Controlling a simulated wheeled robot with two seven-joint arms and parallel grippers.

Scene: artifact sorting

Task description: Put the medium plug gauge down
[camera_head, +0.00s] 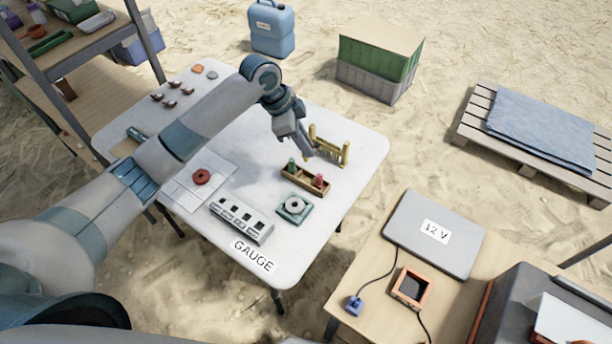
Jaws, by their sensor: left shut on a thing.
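My left gripper (305,149) reaches over the white table (262,264) from the left and is shut, with its tips just above and behind the wooden rack (304,184). The medium plug gauge in its jaws is almost wholly hidden by the fingers. In the rack, a green-handled plug gauge (291,166) stands toward the left and a red-handled one (320,181) toward the right, with a gap between them. I cannot tell whether the held gauge touches the rack. My right gripper is out of view.
A green block with a grey ring (294,207) and a grey slotted block (241,219) lie in front.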

